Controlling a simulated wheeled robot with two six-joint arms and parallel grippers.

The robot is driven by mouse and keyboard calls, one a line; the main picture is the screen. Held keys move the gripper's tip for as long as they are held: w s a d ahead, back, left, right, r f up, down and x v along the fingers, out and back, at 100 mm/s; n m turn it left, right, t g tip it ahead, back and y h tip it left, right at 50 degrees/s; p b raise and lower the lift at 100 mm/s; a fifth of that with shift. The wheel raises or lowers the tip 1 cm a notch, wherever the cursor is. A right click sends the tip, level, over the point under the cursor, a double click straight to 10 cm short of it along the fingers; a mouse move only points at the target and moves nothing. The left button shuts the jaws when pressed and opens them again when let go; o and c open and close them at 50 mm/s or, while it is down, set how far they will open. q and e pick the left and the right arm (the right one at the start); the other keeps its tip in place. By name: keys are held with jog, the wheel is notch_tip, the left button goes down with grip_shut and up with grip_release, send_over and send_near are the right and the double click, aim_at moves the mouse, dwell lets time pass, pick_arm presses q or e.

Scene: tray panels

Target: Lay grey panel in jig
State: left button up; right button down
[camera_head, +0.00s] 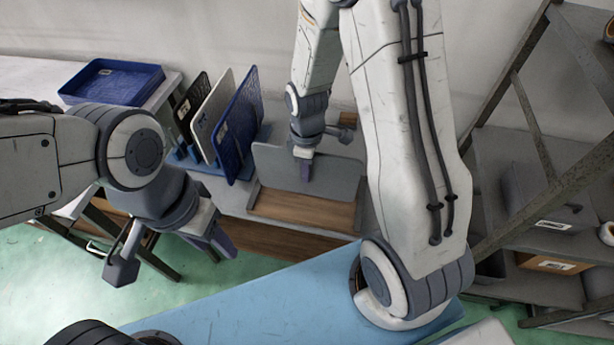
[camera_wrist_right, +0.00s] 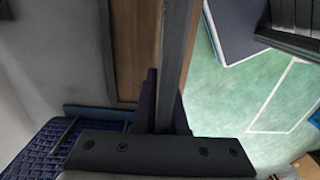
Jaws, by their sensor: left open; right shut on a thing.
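The grey panel (camera_head: 335,180) is held on edge, tilted, above the back part of the jig. In the right wrist view the panel (camera_wrist_right: 180,45) shows almost edge-on between the fingers. My right gripper (camera_head: 304,168) is shut on its upper edge; its fingers also show in the right wrist view (camera_wrist_right: 166,112). The jig (camera_head: 300,210) has a brown wooden bed, with grey rails at its sides. The panel hides the back of the bed, and I cannot tell whether its lower edge touches it. My left gripper (camera_head: 214,245) is open and empty, to the left of the jig.
A rack (camera_head: 208,164) left of the jig holds several upright panels, black, white and blue. A blue tray (camera_head: 112,82) lies on the white table behind. A metal shelf (camera_head: 540,170) stands at the right. Green floor (camera_head: 50,290) shows in front.

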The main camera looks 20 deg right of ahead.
aim_at(307, 193)
jog(key=shift+f, duration=1.6)
jog(key=shift+f, duration=0.15)
jog(key=c, duration=1)
grip_release()
jog(key=shift+o, duration=0.2)
